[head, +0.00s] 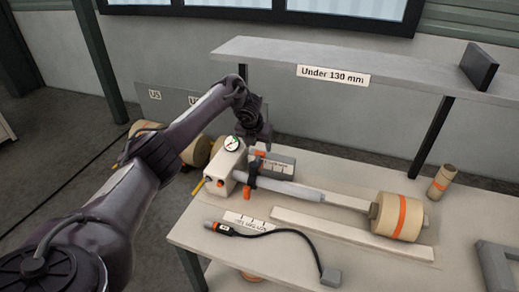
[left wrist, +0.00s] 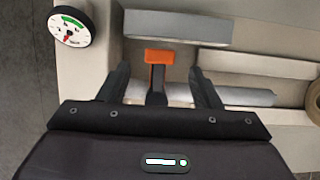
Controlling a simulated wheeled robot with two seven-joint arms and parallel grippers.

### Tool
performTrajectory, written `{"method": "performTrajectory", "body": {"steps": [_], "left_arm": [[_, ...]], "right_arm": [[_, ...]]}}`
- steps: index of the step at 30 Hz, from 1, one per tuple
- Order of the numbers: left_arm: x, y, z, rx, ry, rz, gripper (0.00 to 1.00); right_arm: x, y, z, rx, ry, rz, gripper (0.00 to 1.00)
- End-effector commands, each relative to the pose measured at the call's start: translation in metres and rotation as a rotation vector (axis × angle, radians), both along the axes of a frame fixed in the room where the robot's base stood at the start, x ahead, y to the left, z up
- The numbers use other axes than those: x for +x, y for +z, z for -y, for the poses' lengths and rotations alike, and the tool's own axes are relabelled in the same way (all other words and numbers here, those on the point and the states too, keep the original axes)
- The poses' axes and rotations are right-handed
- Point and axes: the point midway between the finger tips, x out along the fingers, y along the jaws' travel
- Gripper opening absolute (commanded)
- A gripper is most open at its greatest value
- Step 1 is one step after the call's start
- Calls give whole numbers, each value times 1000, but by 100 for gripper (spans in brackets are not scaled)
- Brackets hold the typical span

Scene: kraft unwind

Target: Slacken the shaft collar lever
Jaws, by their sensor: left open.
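The shaft collar (head: 251,180) is a dark ring around the grey shaft (head: 287,190), beside the cream machine housing (head: 225,163). Its lever (head: 259,154) has an orange tip and stands up from the collar. My left gripper (head: 265,142) is open just above the lever. In the left wrist view the orange lever tip (left wrist: 159,57) and its dark stem show between the two spread fingers (left wrist: 160,72), with a gap on each side. I cannot tell how deep the lever sits between them. My right gripper is not in view.
A round dial gauge (head: 232,143) tops the housing. A kraft roll (head: 397,216) with an orange band sits at the shaft's far end. A cabled device (head: 224,229) lies on the bench (head: 205,245) in front. A shelf (head: 390,79) labelled "Under 130 mm" runs above the back.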

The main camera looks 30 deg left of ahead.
Motion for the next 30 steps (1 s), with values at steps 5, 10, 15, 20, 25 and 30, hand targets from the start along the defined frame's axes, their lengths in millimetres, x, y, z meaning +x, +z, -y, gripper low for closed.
{"method": "performTrajectory", "body": {"steps": [5,10,15,20,25,30], "left_arm": [[10,-24,-1,-2,2,0,58],[16,-37,-3,-2,2,1,58],[18,-42,-4,0,2,2,58],[18,-43,-4,1,2,3,58],[18,-43,-4,1,2,2,48],[18,-43,-4,1,2,2,25]], "right_arm": [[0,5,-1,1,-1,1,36],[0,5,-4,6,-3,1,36],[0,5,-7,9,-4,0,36],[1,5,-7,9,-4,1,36],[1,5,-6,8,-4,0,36],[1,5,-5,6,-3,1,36]]}}
